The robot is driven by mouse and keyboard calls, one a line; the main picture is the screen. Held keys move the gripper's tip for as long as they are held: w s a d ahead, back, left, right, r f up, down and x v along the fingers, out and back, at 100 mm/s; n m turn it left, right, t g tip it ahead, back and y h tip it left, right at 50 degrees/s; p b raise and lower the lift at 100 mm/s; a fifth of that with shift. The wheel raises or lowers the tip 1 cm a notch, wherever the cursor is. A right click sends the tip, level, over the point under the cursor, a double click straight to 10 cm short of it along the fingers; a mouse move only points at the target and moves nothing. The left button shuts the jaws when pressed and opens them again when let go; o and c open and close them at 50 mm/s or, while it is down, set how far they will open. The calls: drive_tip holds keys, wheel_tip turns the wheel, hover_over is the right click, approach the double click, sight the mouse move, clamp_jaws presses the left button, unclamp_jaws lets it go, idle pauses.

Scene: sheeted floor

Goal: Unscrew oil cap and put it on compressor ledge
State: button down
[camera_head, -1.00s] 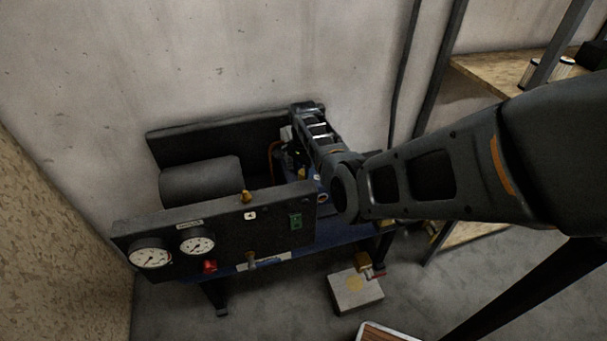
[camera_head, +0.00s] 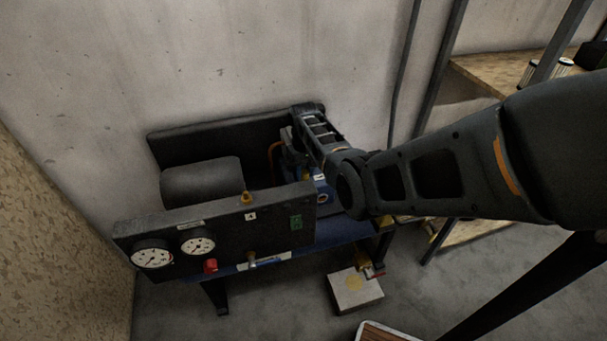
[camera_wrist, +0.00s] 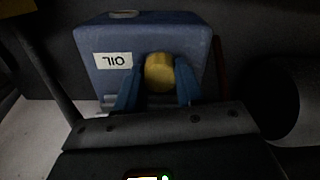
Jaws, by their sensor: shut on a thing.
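The oil cap (camera_wrist: 159,73) is a yellow round cap on the face of a blue housing (camera_wrist: 185,33) with a white OIL label (camera_wrist: 114,68), seen in the wrist view. My gripper (camera_wrist: 158,88) is shut on the cap, one finger on each side of it. The cap is at the housing; I cannot tell whether its thread is engaged. The compressor (camera_head: 203,182) stands against the wall in the head view. My arm hides the cap and the gripper's fingers there. I cannot make out the ledge for certain.
A dark front panel (camera_head: 275,223) carries two white gauges, a red knob (camera_head: 210,266) and a brass fitting. A dark plate (camera_head: 220,137) stands behind the compressor. A pale box (camera_head: 355,291) sits on the floor. A shelf (camera_head: 490,70) is at the right.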

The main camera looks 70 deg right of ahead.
drive_tip(key=n, duration=0.5)
drive_tip(key=c, duration=0.6)
unclamp_jaws()
drive_tip(key=shift+c, duration=0.9)
